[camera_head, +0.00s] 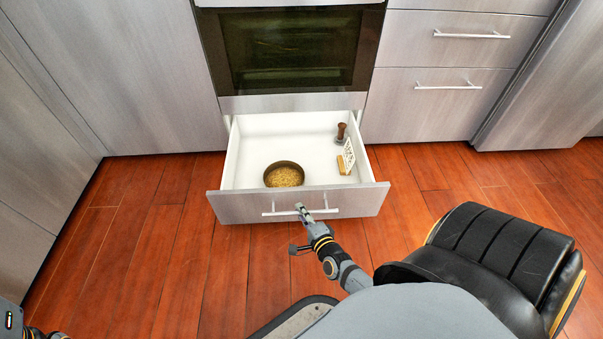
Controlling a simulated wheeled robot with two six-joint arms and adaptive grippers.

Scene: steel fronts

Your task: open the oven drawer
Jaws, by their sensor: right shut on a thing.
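The oven drawer (232,207) stands pulled out below the oven (290,50), with its white inside showing. Its bar handle (330,211) runs across the middle of the steel front. The fingertips are small in the view. Inside the drawer are a round brown bowl with grainy yellow contents (284,175), a small brown object (341,133) at the back right and a white and yellow item (347,158) by the right wall. My left gripper is not clearly in view; only a bit of that arm shows at the bottom left.
Steel drawers (440,100) with bar handles flank the oven at the right, and plain steel panels (110,60) at the left. The wooden floor (150,250) left of the drawer is clear.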

